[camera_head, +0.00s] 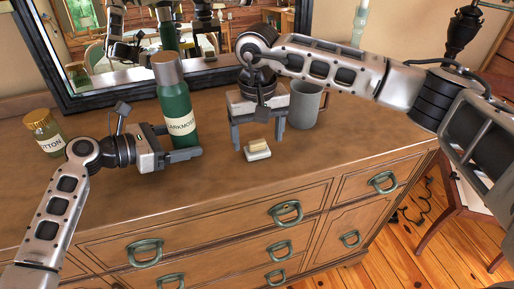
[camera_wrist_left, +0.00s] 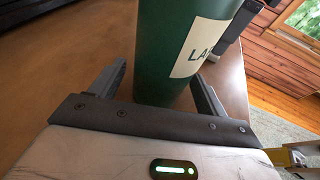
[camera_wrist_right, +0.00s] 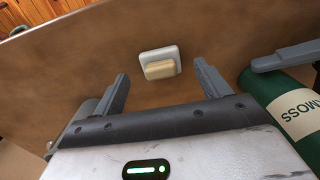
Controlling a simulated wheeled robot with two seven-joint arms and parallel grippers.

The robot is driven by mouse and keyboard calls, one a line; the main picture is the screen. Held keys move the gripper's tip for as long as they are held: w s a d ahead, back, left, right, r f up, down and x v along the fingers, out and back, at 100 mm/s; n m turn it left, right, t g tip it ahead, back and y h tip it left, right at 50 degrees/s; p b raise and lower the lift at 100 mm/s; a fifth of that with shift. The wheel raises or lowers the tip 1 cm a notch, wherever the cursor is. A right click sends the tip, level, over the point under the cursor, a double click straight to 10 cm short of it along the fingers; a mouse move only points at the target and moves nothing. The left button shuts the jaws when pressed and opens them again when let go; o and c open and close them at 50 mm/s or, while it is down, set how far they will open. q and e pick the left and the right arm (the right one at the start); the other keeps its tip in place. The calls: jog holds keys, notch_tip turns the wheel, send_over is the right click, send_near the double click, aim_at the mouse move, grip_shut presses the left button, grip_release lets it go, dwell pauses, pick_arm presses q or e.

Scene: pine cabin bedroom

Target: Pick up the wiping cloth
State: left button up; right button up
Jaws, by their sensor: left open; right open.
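I cannot make out a cloth in any view. A small tan block on a white dish (camera_head: 257,151) sits on the dresser top, and the dish also shows in the right wrist view (camera_wrist_right: 145,56). My right gripper (camera_head: 258,143) is open and empty, pointing down with its fingers just behind the dish in the head view. My left gripper (camera_head: 184,141) is open at the lower part of a green bottle (camera_head: 178,112). In the left wrist view the bottle (camera_wrist_left: 176,55) stands upright between the spread fingers; contact is not clear.
A grey mug (camera_head: 305,106) stands behind my right gripper. A gold-lidded jar (camera_head: 43,135) stands at the left. A black-framed mirror (camera_head: 130,92) is at the back of the dresser (camera_head: 215,200). The dresser top's front strip is clear. A chair is at the right.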

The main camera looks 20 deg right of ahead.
aim_at(257, 141)
notch_tip(257, 141, down, 3)
jog(key=shift+r, duration=0.2)
jog(key=c, duration=1.1)
jog(key=shift+r, duration=0.1)
notch_tip(257, 141, up, 10)
jog(key=shift+f, duration=0.1)
